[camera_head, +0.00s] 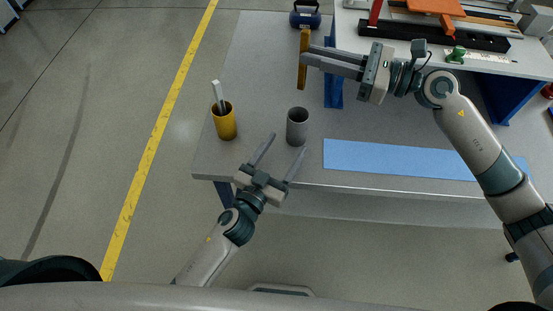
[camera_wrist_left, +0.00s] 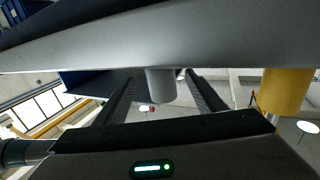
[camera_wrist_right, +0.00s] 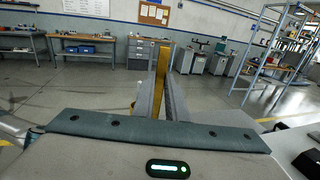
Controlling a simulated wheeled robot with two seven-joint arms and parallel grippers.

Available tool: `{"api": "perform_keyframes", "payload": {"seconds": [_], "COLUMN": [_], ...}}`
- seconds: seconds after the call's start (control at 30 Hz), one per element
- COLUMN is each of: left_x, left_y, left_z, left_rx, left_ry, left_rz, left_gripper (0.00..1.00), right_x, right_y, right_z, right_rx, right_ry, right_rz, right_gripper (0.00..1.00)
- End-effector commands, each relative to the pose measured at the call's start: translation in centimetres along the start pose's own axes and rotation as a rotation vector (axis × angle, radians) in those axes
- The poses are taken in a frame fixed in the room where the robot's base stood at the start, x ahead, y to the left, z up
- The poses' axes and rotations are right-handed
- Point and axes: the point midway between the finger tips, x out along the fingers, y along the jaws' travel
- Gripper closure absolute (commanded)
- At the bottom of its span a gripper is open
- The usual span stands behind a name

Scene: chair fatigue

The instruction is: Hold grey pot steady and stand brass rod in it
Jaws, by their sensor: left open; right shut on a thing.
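The grey pot (camera_head: 297,128) stands upright on the table. It also shows between the fingers in the left wrist view (camera_wrist_left: 161,86). My left gripper (camera_head: 285,146) is open on the near side of the pot, its fingertips pointing toward it, with no visible grip on it. My right gripper (camera_head: 304,58) is shut on the brass rod (camera_head: 303,74) and holds it at the upper middle of the head view, beyond the pot. In the right wrist view the rod (camera_wrist_right: 161,72) stands roughly upright at the fingertips. The pot's inside is dark.
A yellow pot (camera_head: 224,124) holding a pale stick (camera_head: 218,94) stands left of the grey pot. A blue mat (camera_head: 400,160) lies to the right. A raised white shelf (camera_head: 480,62) with tools and a blue side panel (camera_head: 333,85) is at the back right. A blue kettlebell-like object (camera_head: 305,15) is behind.

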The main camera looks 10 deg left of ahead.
Motion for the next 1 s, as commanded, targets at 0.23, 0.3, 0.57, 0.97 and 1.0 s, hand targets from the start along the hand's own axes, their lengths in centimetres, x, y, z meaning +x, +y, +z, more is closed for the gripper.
{"api": "perform_keyframes", "payload": {"seconds": [0.23, 0.3, 0.57, 0.97, 1.0], "left_x": [3.5, 4.1, 5.0, 4.9, 4.9], "left_y": [0.0, 0.0, 0.0, 0.0, 0.0], "left_z": [0.0, 0.0, 0.0, 0.0, 0.0], "left_rx": [0.001, 0.001, 0.001, 0.0, 0.0], "left_ry": [0.001, 0.0, -0.001, 0.0, 0.0], "left_rz": [0.0, 0.0, -0.001, -0.001, -0.001], "left_gripper": [0.36, 0.36, 0.36, 0.79, 0.83], "right_x": [0.0, 0.0, 0.0, 0.0, 0.0], "right_y": [0.0, 0.0, 0.0, 0.0, 0.0], "right_z": [0.1, 0.1, 0.1, 0.1, 0.1], "right_rx": [-0.001, -0.001, -0.001, -0.001, -0.001], "right_ry": [-0.002, -0.002, -0.002, -0.002, -0.002], "right_rz": [0.0, 0.0, 0.0, 0.0, 0.0], "right_gripper": [1.0, 1.0, 1.0, 1.0, 1.0]}}
